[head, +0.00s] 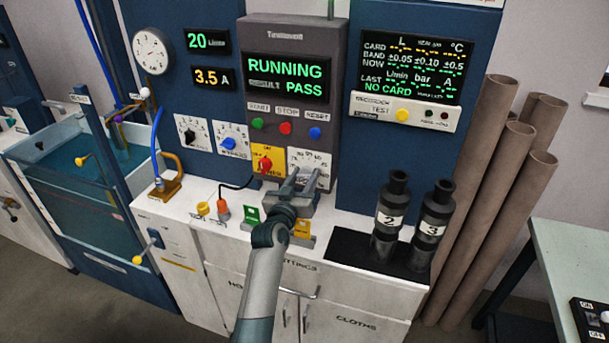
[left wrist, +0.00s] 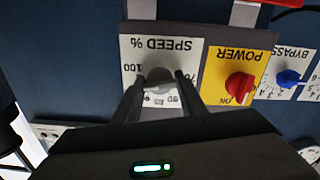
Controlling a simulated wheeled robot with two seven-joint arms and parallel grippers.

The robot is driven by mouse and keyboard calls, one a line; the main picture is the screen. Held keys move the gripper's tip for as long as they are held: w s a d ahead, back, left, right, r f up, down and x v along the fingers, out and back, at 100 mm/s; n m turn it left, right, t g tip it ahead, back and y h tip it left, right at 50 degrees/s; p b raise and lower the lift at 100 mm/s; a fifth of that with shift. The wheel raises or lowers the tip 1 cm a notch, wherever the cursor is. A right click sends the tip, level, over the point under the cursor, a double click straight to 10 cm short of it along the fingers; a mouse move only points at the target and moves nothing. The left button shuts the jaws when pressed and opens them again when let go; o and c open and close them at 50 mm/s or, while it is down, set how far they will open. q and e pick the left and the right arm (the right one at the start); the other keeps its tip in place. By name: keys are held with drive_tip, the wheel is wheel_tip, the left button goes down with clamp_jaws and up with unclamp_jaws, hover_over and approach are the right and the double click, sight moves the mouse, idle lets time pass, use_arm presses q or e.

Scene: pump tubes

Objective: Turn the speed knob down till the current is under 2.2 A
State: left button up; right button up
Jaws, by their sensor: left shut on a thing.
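The speed knob (left wrist: 158,75) is grey and sits on a white "SPEED %" plate (left wrist: 143,47), upside down in the left wrist view. My left gripper (left wrist: 160,84) is shut on the knob, a finger on each side. In the head view my left gripper (head: 302,178) reaches up to the white speed plate (head: 309,157) and hides most of the knob. The pointer's exact setting cannot be read. The current display (head: 212,77) reads 3.5 A in yellow. My right gripper is not in view.
The red power knob (head: 265,163) on its yellow plate is close left of the speed plate. A blue bypass knob (head: 228,144) is farther left. The panel screen (head: 287,76) reads RUNNING, RESULT PASS. Two black tubes marked 2 (head: 390,217) and 3 (head: 432,222) stand at right.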

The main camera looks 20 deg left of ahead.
use_arm(q)
drive_tip(key=shift+n+p, duration=0.55)
drive_tip(key=shift+n, duration=1.25)
drive_tip(key=o, duration=1.1)
drive_tip(key=shift+c, duration=0.2)
drive_tip(key=shift+s, duration=0.15)
drive_tip(key=shift+s+f, duration=0.1)
drive_tip(key=shift+s, duration=0.35)
drive_tip(key=s+b, duration=0.4)
drive_tip(key=s, duration=1.2)
drive_tip(key=shift+s+a, duration=0.15)
drive_tip(key=shift+a, duration=0.15)
